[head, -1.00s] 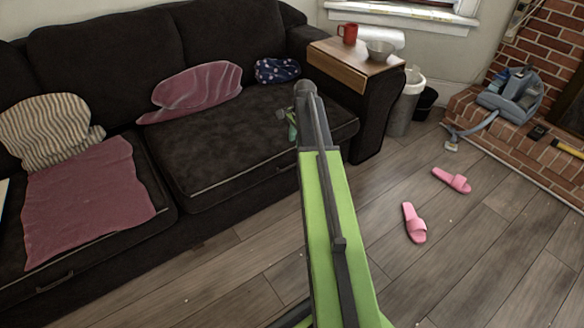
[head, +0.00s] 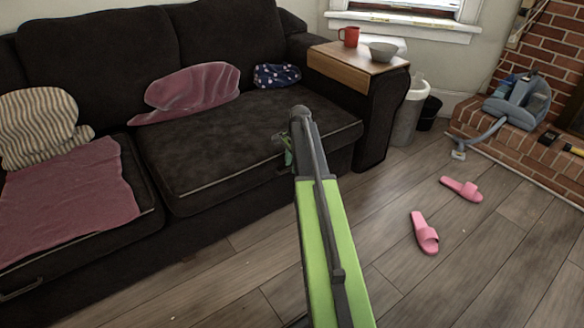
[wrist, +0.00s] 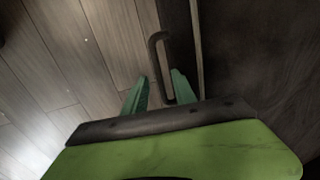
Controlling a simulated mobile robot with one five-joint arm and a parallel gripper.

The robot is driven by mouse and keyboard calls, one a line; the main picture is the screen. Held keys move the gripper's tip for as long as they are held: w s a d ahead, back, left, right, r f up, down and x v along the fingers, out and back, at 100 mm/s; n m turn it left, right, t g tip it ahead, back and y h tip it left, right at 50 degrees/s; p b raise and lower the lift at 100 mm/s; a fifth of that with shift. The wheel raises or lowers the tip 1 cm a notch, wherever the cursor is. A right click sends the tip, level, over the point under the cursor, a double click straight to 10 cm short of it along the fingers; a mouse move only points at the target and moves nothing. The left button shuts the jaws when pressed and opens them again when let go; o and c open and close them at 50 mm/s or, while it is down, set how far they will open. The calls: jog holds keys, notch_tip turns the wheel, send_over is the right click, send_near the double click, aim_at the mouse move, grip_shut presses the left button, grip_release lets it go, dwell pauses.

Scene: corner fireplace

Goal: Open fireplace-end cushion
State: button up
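The fireplace-end cushion (head: 225,150) is the dark right-hand seat of the black sofa, lying flat with light piping along its front edge. A dark hooked handle (wrist: 158,48) shows at the cushion's front in the wrist view. My gripper (wrist: 159,90) is open, its two green fingers apart, with the handle's lower part reaching between them. I cannot tell whether either finger touches it. In the head view, my arm covers most of the gripper (head: 285,150) at the cushion's front edge, and the handle is hidden there.
A pink cloth (head: 188,92) and a dark patterned cloth (head: 277,76) lie at the cushion's back. A wooden tray (head: 345,68) on the armrest holds a red mug (head: 349,37) and bowl (head: 383,51). Pink slippers (head: 425,233) lie on the floor, right of my arm.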

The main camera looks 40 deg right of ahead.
grip_shut()
dwell(1.3)
